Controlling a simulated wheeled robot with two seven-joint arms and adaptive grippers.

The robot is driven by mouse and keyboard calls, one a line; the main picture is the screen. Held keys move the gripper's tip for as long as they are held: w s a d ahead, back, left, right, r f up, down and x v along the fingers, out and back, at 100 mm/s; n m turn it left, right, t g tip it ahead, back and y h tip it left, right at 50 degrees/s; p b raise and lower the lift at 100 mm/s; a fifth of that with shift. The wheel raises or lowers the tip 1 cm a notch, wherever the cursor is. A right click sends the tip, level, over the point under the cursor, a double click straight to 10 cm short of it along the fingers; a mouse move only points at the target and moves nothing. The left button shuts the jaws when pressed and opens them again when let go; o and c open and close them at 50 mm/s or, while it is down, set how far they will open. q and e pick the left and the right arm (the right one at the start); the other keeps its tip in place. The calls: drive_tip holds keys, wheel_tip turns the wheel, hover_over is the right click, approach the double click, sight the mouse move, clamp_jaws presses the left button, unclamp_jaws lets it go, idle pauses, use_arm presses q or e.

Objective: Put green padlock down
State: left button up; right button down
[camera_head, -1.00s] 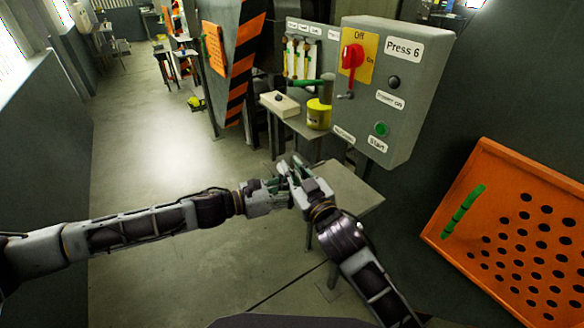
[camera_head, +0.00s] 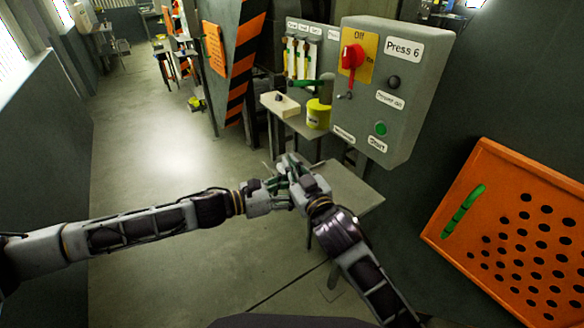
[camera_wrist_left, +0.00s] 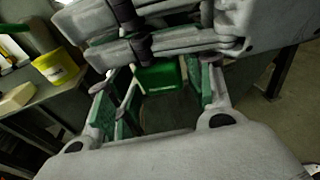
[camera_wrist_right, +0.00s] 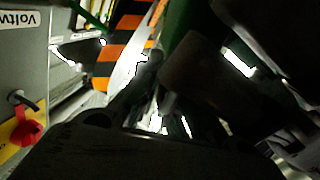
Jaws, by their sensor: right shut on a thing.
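The green padlock (camera_wrist_left: 158,76) shows in the left wrist view as a green block near the ends of my grippers; it is too small and covered to make out in the head view. My right gripper (camera_head: 287,164) is shut on it, and its grey links cross the top of the left wrist view. My left gripper (camera_head: 276,184) meets the right one in the head view. Its green-padded fingers (camera_wrist_left: 158,97) stand apart on either side of the padlock, and I cannot tell whether they touch it. The right wrist view is dark and mostly blocked by gripper parts.
A grey table (camera_head: 358,192) lies just beyond and right of my grippers, its visible top bare. The Press 6 control box (camera_head: 375,110), a yellow can (camera_head: 318,115) and a pale block (camera_head: 280,104) are behind. An orange perforated panel (camera_head: 495,165) stands at the right.

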use_arm(q)
drive_tip(key=shift+o, duration=0.8)
drive_tip(key=shift+a, duration=0.1)
drive_tip(key=v, duration=1.1)
drive_tip(key=shift+s+a, duration=0.15)
drive_tip(key=shift+a, duration=0.2)
idle(0.4)
